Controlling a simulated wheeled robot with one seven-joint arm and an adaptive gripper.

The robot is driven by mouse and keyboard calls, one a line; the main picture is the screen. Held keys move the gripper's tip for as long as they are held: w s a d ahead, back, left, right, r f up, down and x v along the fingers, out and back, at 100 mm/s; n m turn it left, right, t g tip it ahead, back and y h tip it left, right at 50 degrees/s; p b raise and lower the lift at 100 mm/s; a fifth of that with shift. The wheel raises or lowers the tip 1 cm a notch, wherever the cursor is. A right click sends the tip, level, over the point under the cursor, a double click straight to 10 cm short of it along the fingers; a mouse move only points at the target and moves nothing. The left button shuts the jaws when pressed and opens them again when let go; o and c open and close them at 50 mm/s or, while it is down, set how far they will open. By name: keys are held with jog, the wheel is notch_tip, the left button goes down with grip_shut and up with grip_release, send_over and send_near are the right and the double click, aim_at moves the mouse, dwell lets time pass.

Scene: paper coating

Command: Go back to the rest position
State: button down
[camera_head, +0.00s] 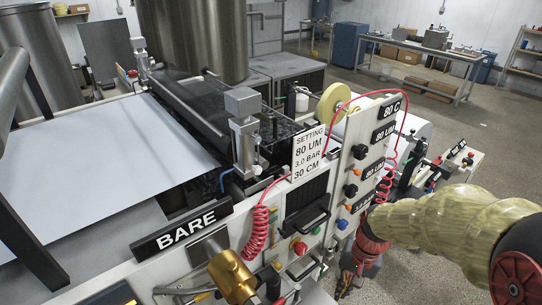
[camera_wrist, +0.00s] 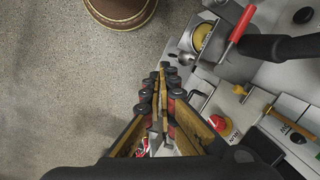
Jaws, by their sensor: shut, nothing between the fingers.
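My gripper (camera_wrist: 162,85) is shut and empty in the wrist view, its fingers together over the grey floor beside the machine's edge. In the head view my arm (camera_head: 440,225), in a yellowish cover, comes in from the right and reaches towards the right end of the coating machine; my fingertips are hard to make out there. The machine's control panel (camera_head: 357,205) stands just left of my arm, with knobs and labels, the top one reading 80 C. A card (camera_head: 309,152) reads SETTING 80 UM, 3.0 BAR, 30 CM. A sign (camera_head: 181,227) reads BARE.
A white sheet (camera_head: 110,150) lies on the machine bed. A red coiled hose (camera_head: 257,232) hangs at the machine front. The wrist view shows a red handle (camera_wrist: 241,23), a red knob (camera_wrist: 217,123) and a brown round object (camera_wrist: 120,12). Open floor (camera_head: 470,120) lies to the right.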

jog(key=s+r+n+t+h+b, duration=0.1)
jog(key=s+r+n+t+b, duration=0.3)
jog(key=s+r, duration=0.6)
jog(key=shift+s+a+r+n+t+h+b, duration=0.35)
jog(key=shift+r+t+b, duration=0.65)
jog(key=shift+r, duration=1.15)
